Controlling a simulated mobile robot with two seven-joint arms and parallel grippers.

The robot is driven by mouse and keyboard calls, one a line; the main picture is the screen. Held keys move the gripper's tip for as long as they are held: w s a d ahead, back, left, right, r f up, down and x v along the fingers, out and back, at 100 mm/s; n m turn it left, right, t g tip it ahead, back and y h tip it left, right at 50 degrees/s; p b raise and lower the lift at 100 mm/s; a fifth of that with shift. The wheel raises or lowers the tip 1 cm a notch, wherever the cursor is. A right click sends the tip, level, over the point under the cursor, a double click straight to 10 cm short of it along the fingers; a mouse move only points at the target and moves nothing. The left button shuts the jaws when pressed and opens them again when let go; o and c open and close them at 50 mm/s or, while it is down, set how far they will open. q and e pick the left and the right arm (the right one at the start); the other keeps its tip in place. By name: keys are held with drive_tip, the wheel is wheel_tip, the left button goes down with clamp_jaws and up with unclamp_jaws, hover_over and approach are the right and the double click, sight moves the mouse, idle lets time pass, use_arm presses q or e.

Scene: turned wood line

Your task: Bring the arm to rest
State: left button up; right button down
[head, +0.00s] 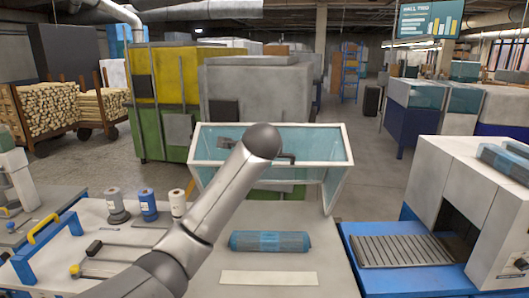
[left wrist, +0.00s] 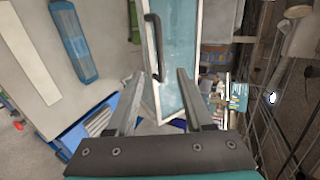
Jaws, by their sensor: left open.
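My left arm comes in from the lower left of the head view and reaches up across the table, its grey joint in front of a clear-panelled guard with a white frame (head: 335,165). My right gripper is in neither view.
A blue wrapped bundle (head: 270,241) and a pale strip (head: 268,278) lie on the grey table (head: 335,270). Spools (head: 148,205) and tools stand at left. A white machine (head: 480,195) with a roller bed (head: 400,250) stands at right.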

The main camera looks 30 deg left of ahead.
use_arm(q)
drive_tip(key=s+d+f+n+g+h, duration=0.1)
drive_tip(key=s+d+f+h, duration=0.1)
drive_tip(key=s+d+f, duration=0.65)
drive_tip(key=s+d+f+n+g+h, duration=0.2)
drive_tip(key=s+d+f, duration=0.2)
drive_tip(key=f, duration=0.9)
drive_tip(key=s+d+f+n+g+h, duration=0.1)
drive_tip(key=s+d+f+n, duration=0.15)
drive_tip(key=s, duration=0.65)
drive_tip(key=s+d+f+n+g+h, duration=0.1)
drive_tip(key=s+d+f+n+g, duration=0.2)
drive_tip(key=s, duration=0.5)
drive_tip(key=s+d+f+n+h, duration=0.1)
drive_tip(key=s+d+f, duration=0.3)
drive_tip(key=s, duration=0.5)
wheel_tip(320, 180, down, 31)
drive_tip(key=s+g+b, duration=0.1)
drive_tip(key=b, duration=0.9)
drive_tip(key=s+a+f+g+b, duration=0.1)
drive_tip(key=s+f+b, duration=0.3)
drive_tip(key=s+f, duration=0.4)
drive_tip(key=s+a+f+b, duration=0.2)
drive_tip(key=s+f+b, duration=0.3)
drive_tip(key=f, duration=1)
drive_tip(key=s, duration=0.2)
drive_tip(key=shift+s+a+f+g, duration=0.2)
drive_tip(key=shift+s+f+g, duration=0.2)
